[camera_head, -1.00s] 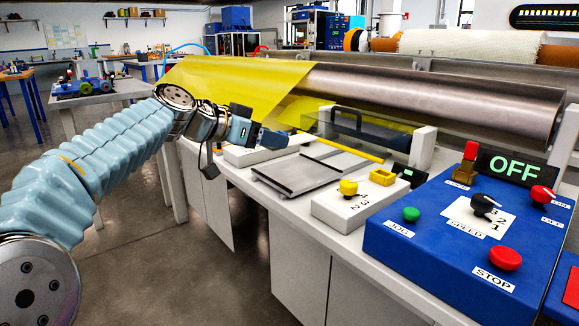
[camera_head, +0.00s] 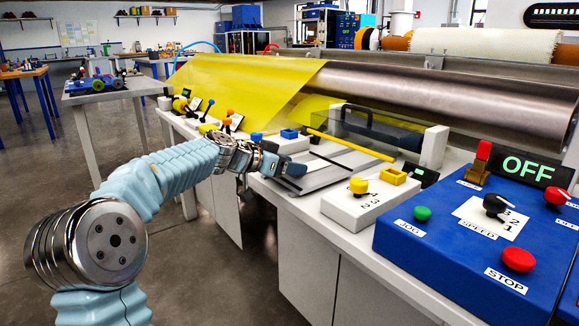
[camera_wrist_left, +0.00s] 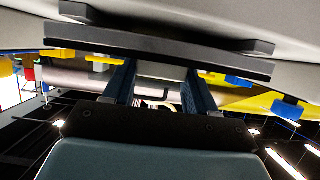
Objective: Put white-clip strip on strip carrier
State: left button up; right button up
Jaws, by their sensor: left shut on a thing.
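My left gripper (camera_head: 292,170) is low over the front left of a flat grey plate with dark cross bars (camera_head: 318,176), which I take for the strip carrier. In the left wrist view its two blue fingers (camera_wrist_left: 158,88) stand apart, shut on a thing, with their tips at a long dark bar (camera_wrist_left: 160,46). The held thing, by the task the white-clip strip, is mostly hidden; I cannot make out its clip. Whether it touches the plate cannot be told. My right gripper is out of view.
Right of the plate is a white box with a yellow knob (camera_head: 358,186), then a blue control panel (camera_head: 455,240). A yellow bar (camera_head: 350,145) and a clear-walled bath (camera_head: 375,130) lie behind. Small boxes with coloured knobs line the counter at left. Yellow film (camera_head: 240,85) hangs above.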

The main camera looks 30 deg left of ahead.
pick_arm(q)
jog(key=shift+f, duration=0.1)
jog(key=o, duration=1)
jog(key=v, duration=0.6)
jog(key=b+v, duration=0.1)
jog(key=v, duration=0.5)
jog(key=shift+d+r, duration=0.1)
jog(key=shift+r, duration=0.15)
